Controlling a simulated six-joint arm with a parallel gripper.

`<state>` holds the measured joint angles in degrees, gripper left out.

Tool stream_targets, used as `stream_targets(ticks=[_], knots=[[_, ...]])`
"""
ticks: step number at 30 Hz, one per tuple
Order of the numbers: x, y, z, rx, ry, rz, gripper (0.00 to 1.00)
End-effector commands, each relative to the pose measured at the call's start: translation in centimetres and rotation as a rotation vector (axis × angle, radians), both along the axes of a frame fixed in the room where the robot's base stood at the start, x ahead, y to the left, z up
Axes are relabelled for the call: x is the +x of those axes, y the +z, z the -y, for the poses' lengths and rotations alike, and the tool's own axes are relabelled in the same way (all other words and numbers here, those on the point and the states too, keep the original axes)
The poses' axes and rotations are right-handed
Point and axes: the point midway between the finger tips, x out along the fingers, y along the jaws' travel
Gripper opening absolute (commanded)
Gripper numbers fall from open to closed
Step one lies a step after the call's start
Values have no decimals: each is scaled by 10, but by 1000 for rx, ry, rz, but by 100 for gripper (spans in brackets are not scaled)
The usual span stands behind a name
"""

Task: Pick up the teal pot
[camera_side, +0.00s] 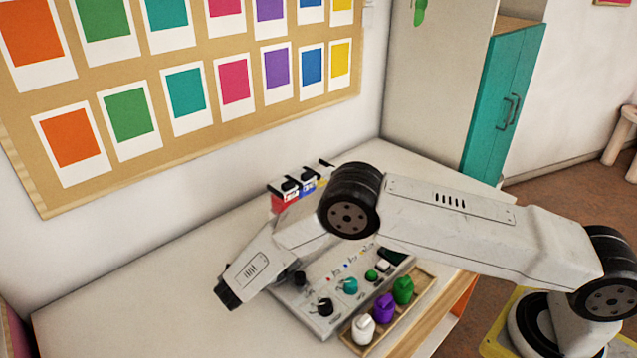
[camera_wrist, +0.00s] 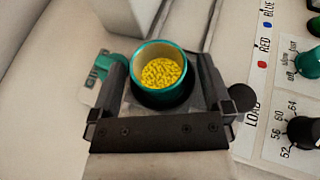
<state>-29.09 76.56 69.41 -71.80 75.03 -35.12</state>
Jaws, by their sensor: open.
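The teal pot (camera_wrist: 160,52) is round and open at the top, with yellow beads (camera_wrist: 161,73) inside. It stands between the two dark fingers of my gripper (camera_wrist: 162,80) in the wrist view. The fingers are apart on either side of it, and I cannot tell whether either touches it. In the side view my gripper (camera_side: 228,293) is low over the white table, left of the control panel. The pot is not visible there, probably hidden by my gripper.
The control panel (camera_side: 318,322) with knobs lies right of my gripper. A wooden tray (camera_side: 418,297) holds white, purple and green pieces. Red and blue containers (camera_side: 292,193) stand behind my arm. The table (camera_side: 130,290) is clear to the left.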

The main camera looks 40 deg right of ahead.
Motion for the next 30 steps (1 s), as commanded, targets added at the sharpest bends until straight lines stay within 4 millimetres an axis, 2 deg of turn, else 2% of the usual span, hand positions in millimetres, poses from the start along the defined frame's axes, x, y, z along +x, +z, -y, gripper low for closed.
stream_targets(ticks=[3,17,18,20,24,27,30], knots=[[2,-2,5,0,-1,0,100],[2,-2,5,0,0,0,100],[2,-2,5,0,0,0,94],[2,-2,4,0,0,0,75],[2,-2,4,0,0,0,30],[2,-2,4,0,0,0,1],[2,-2,4,0,0,1,1]])
